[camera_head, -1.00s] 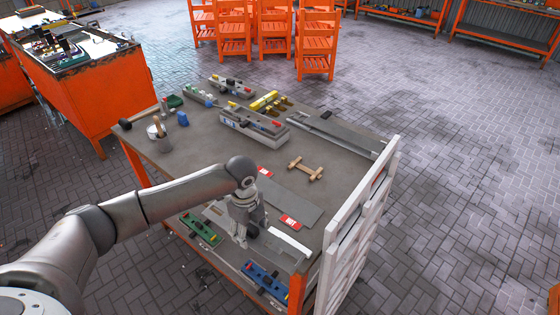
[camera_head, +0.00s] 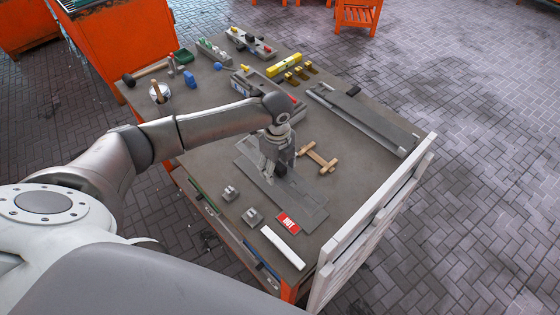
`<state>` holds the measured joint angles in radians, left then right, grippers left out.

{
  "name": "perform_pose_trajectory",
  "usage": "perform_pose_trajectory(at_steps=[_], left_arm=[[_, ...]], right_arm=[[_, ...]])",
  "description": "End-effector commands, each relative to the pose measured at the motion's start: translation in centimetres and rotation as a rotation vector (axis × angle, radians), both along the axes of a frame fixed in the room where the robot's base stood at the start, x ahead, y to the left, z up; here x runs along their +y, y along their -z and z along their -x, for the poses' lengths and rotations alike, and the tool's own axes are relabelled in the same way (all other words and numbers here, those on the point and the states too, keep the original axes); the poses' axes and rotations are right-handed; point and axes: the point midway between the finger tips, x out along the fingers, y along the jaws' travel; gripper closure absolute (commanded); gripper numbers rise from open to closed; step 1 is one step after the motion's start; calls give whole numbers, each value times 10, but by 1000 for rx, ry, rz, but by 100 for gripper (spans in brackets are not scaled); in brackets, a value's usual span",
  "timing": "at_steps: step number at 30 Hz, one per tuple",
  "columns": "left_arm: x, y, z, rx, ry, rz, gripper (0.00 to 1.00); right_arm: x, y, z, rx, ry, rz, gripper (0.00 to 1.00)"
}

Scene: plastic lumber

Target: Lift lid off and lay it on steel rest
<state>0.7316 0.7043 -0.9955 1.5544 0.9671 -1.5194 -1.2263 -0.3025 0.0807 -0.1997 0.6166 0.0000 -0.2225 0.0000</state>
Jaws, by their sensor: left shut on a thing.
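My left gripper (camera_head: 277,171) is shut on the dark knob of a long flat grey plate, which I take as the lid (camera_head: 254,174). The lid is over or on a wider grey plate with a red HOT label (camera_head: 288,222) by its near end; this looks like the steel rest (camera_head: 312,208). I cannot tell whether the lid touches it. The gripper and wrist hide part of both plates. Two small grey blocks (camera_head: 230,193) stand bare on the table to the left. My right gripper is not in view.
A wooden H-shaped piece (camera_head: 318,158) lies close right of the plates. A white strip (camera_head: 283,247) lies at the near edge. Grey molds (camera_head: 250,42), a yellow level (camera_head: 284,65) and a mallet (camera_head: 146,73) are farther back. A white slatted panel (camera_head: 370,235) borders the right side.

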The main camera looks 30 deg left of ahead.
Motion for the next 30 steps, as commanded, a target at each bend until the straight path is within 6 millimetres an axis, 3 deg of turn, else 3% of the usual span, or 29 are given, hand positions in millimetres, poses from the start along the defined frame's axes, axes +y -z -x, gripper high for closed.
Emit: perform_pose_trajectory(at_steps=[4, 9, 17, 30], left_arm=[[0, -1, -1, -2, -1, 1, 81], [2, -5, -1, 0, -2, 1, 81], [1, 32, -1, 0, -1, 1, 81], [2, 66, -1, -1, -1, 0, 81]], right_arm=[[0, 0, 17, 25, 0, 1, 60], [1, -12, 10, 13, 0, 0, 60], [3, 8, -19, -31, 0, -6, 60], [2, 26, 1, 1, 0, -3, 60]])
